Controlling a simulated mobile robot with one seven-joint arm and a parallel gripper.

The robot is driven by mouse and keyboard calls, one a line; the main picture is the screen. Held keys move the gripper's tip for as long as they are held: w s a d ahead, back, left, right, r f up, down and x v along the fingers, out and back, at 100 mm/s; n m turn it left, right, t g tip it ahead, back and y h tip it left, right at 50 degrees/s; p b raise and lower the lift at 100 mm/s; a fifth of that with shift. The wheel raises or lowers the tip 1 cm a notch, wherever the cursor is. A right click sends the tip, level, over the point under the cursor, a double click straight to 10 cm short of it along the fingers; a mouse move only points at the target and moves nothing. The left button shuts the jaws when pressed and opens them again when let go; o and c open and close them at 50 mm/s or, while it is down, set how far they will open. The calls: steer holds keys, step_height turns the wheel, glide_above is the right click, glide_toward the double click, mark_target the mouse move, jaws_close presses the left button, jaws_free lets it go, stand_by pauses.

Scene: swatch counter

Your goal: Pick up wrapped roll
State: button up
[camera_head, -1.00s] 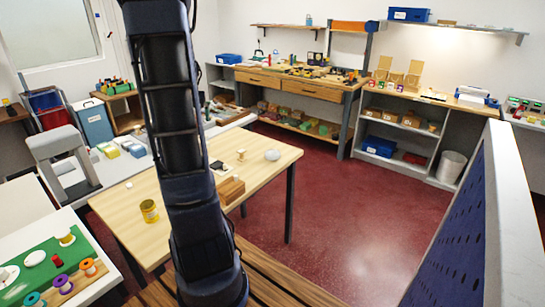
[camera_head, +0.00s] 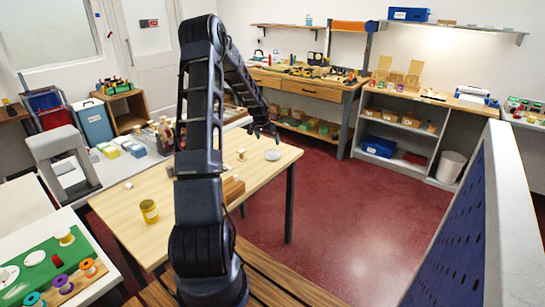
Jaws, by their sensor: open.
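My gripper (camera_head: 266,134) hangs at the end of my bent arm, above the far right part of the light wooden table (camera_head: 190,204). Its fingers are small in this view but look apart and empty. A pale rounded object (camera_head: 272,155) lies on the table just below it, partly close to the fingers. A small spool-like piece (camera_head: 242,154) stands to its left. A yellow cylinder (camera_head: 149,211) stands at the table's left. I cannot tell which of these, if any, is the wrapped roll.
Brown blocks (camera_head: 232,188) sit on the table beside my arm. A green mat (camera_head: 40,271) with colored spools lies at lower left. A blue pegboard panel (camera_head: 455,235) stands at right. The red floor (camera_head: 350,210) between is clear.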

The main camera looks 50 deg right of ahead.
mark_target(272, 152)
steer(key=shift+s+d+f, duration=0.35)
steer(key=shift+d+f, duration=0.15)
steer(key=shift+f, duration=0.05)
steer(key=shift+a+x, duration=0.1)
steer(key=shift+x, duration=2.5)
steer(key=shift+a+x, duration=0.15)
steer(key=shift+x, duration=2.45)
steer(key=shift+w, duration=0.1)
steer(key=c, duration=0.9)
